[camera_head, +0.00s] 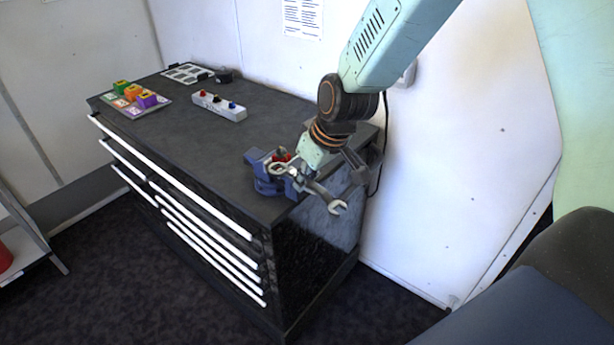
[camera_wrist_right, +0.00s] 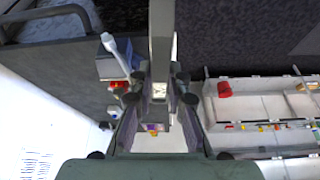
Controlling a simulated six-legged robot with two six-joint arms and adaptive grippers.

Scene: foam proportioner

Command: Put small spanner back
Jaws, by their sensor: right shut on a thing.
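The grey small spanner (camera_head: 338,207) shows in the head view at the bench's near right corner, its open-ended jaw hanging out past the edge. My right gripper (camera_head: 306,178) is shut on the spanner's shaft beside the blue vise (camera_head: 262,182). The spanner also shows in the right wrist view as a grey bar (camera_wrist_right: 161,40) running up between the fingers of my right gripper (camera_wrist_right: 158,125). The spanner is held close to the vise; I cannot tell whether they touch. My left gripper is not in view.
The dark workbench (camera_head: 185,140) has white drawer handles. On its top are a grey switch box (camera_head: 220,106), coloured blocks (camera_head: 134,93) and a white frame (camera_head: 187,73). A white wall stands close behind. The middle of the top is clear.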

